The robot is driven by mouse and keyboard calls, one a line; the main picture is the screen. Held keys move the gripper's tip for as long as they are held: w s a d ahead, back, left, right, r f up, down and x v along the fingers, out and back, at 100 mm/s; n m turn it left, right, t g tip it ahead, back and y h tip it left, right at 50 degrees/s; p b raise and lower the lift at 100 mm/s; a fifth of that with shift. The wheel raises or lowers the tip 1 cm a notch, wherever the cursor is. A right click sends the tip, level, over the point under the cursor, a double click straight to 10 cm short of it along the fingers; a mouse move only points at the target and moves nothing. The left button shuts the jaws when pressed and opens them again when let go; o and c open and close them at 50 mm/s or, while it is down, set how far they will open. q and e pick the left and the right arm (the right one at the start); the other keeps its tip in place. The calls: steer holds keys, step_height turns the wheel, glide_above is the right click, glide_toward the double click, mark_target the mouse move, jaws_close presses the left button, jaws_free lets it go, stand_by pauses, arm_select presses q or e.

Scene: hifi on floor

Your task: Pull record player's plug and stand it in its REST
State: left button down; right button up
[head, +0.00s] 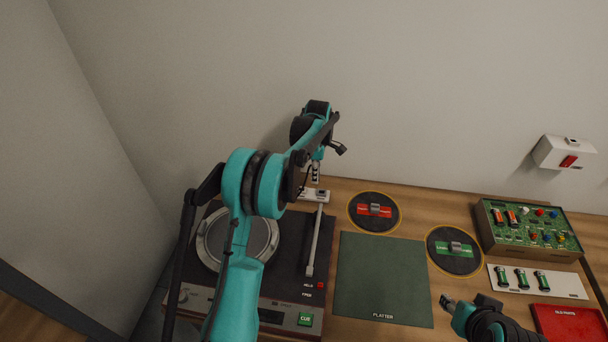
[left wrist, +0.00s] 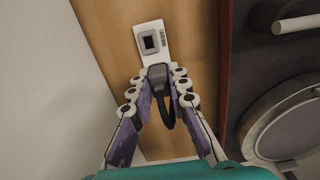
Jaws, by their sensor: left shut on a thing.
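The record player (head: 285,262) stands at the left of the bench, partly hidden by my left arm. Its platter also shows at the right of the left wrist view (left wrist: 290,120). My left gripper (head: 316,178) reaches down behind it; in the left wrist view its fingers (left wrist: 160,90) are closed around the black plug (left wrist: 158,76), with a black cord looping below. The plug is at the near end of a white plate (left wrist: 151,27); I cannot tell whether it is seated there. A grey-framed dark recess (left wrist: 150,41) on the plate is empty. My right gripper (head: 447,302) is at the lower right, its jaws unclear.
A green platter mat (head: 385,280) and two round dark pads (head: 356,216) (head: 436,262) lie right of the player. A green circuit board (head: 525,218), a battery strip (head: 555,284) and a red tray (head: 570,322) are further right. A wall stands behind.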

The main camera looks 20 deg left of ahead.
arm_select(q)
steer(key=d+r+p, duration=0.1)
steer(key=d+r, duration=0.3)
steer(key=d, duration=0.2)
steer(key=shift+w+a+f+b, duration=0.3)
steer(key=shift+a+f, duration=0.4)
steer(key=shift+f, duration=0.8)
steer(key=shift+w+a+f+b, duration=0.3)
steer(key=shift+a+f, duration=0.35)
steer(key=shift+f, duration=0.9)
steer(key=shift+w+a+f+b, duration=0.2)
steer(key=shift+w+a+f, duration=0.35)
steer(key=shift+f, duration=0.95)
steer(key=shift+s+a+f+b, duration=0.1)
steer(key=shift+f+b, duration=0.25)
steer(key=shift+f, duration=0.15)
steer(key=shift+s+a+f+b, duration=0.1)
steer(key=shift+f+b, duration=0.25)
steer(key=shift+f, duration=0.1)
steer(key=c, duration=1.4)
jaws_free()
steer(key=shift+o, duration=0.2)
